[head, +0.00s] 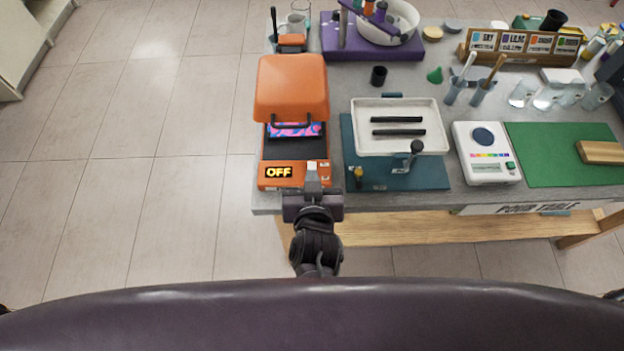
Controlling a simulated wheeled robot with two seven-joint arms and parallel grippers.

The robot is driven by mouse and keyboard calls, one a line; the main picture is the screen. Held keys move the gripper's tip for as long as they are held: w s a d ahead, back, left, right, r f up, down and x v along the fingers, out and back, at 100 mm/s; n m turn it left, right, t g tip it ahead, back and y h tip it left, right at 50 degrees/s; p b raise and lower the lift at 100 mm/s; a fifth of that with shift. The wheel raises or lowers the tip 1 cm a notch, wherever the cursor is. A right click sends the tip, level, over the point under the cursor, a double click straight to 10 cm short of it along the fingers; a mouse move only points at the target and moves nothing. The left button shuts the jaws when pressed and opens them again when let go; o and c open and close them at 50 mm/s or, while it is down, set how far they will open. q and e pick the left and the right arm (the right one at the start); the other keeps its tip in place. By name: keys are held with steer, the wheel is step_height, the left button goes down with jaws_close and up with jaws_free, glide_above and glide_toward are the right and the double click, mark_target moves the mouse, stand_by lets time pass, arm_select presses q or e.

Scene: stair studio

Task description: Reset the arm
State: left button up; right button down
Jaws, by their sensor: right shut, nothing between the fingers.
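My right gripper (313,170) is shut and empty. It is at the front edge of the orange machine (291,90), just right of its lit "OFF" sign (279,172); I cannot tell whether the fingertips touch the machine. My right arm reaches straight forward from the bottom middle. The machine's lid is raised, and a pink and blue patterned piece (295,130) lies inside under a dark handle. My left gripper is not in view.
Right of the machine stands a white tray (362,142) with two black bars on a teal base (412,182). Further right are a white scale (469,168) and a green mat (547,168). Glassware and a label rack (519,52) stand behind. Open floor (140,150) is at left.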

steer(key=shift+s+r, duration=0.25)
steer(key=shift+s, duration=0.1)
stand_by(0.3)
